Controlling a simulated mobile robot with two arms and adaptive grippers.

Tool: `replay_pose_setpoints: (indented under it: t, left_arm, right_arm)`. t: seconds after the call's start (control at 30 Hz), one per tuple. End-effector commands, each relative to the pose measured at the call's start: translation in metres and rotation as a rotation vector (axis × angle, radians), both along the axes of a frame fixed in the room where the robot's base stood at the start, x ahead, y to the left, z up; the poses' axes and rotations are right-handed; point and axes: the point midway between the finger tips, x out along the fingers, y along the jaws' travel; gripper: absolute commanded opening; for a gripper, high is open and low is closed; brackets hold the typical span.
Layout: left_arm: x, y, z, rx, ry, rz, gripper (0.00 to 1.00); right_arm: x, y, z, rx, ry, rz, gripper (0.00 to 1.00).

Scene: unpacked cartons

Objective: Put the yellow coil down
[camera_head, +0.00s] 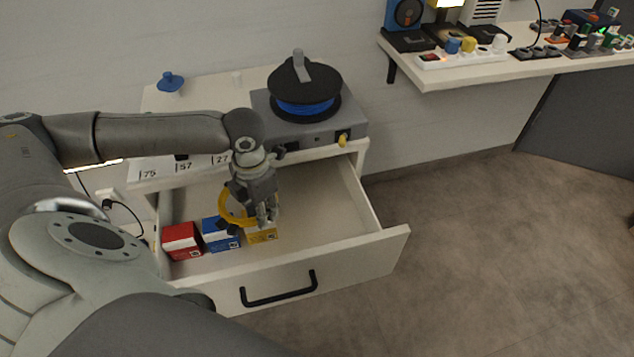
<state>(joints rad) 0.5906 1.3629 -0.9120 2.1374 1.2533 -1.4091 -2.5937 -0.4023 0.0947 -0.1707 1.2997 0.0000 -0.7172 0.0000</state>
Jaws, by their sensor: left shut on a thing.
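My left gripper (262,214) reaches down into the open drawer (320,192) and is shut on the yellow coil (226,207). The coil is a yellow ring and shows mostly to the left of the fingers. It is tilted, just above or against the blue box (219,236) and the yellow box (263,234); I cannot tell whether it touches them. The fingers hide part of the coil and part of the yellow box. My right gripper is not in view.
A red box (181,241) stands at the drawer's left. The drawer's right side is bare. On the cabinet top, a black reel with blue cable (304,106) sits on a grey unit (350,122). A wall shelf (470,75) holds devices. Floor at right is clear.

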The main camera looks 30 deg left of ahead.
Motion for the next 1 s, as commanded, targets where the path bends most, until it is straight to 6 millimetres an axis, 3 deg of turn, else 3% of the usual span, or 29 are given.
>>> replay_pose_setpoints:
  t: [0.83,1.0]
  left_arm:
    - [0.133,-0.115,0.0,-0.003,-0.003,-0.001,0.0]
    - [0.13,-0.112,-0.038,0.002,0.004,0.002,0.0]
  right_arm:
    - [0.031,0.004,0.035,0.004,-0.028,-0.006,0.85]
    - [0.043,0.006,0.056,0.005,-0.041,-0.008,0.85]
